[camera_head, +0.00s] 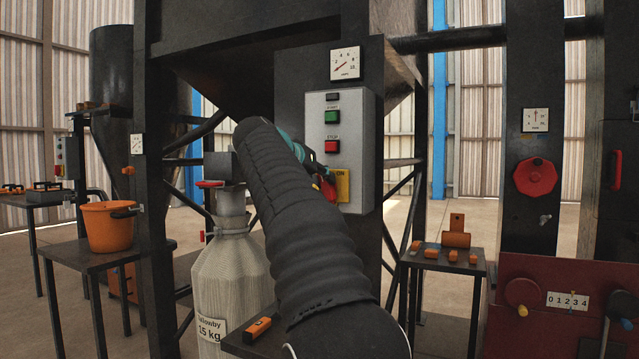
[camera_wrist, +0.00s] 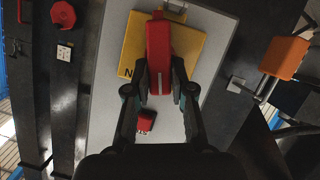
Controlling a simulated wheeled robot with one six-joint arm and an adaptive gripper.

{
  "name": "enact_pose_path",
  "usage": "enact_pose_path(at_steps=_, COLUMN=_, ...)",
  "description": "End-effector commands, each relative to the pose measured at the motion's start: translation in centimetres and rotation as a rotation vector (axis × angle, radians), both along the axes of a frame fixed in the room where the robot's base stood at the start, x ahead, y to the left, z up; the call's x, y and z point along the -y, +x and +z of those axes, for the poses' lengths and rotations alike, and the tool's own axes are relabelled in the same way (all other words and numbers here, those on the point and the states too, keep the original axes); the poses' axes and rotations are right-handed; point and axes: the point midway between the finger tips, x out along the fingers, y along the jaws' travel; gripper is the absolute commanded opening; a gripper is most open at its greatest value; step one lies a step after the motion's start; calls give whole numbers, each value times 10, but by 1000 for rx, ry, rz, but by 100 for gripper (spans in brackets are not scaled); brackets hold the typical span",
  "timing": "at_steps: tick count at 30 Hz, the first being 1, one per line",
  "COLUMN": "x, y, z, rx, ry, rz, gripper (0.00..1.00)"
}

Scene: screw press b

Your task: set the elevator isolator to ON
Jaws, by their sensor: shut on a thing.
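The elevator isolator is a red handle (camera_wrist: 159,48) on a yellow plate (camera_wrist: 196,48) at the bottom of a grey control box. In the wrist view the handle lies nearly lengthwise up and down the picture, with part of the ON lettering to its left. My gripper (camera_wrist: 161,82) is shut on the handle's near end, one finger on each side. In the head view my arm hides part of the isolator; the red handle (camera_head: 328,189) shows beside the yellow plate (camera_head: 343,186) with ON at its right. My gripper (camera_head: 318,170) is at the handle.
The grey control box (camera_head: 357,130) carries a green start button (camera_head: 331,117) and a red stop button (camera_head: 331,147). A pale sack (camera_head: 228,270) hangs below the hopper, left of my arm. A small table (camera_head: 438,257) with orange pieces stands right; an orange bucket (camera_head: 108,228) stands left.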

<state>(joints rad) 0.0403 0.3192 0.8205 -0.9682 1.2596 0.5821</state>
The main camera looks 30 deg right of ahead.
Motion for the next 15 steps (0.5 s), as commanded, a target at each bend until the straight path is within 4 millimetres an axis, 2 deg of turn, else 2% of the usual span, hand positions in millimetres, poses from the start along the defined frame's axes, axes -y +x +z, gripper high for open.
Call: enact_pose_path(at_steps=15, x=4, y=-4, z=-1, rx=235, ry=187, rz=-1, gripper=0)
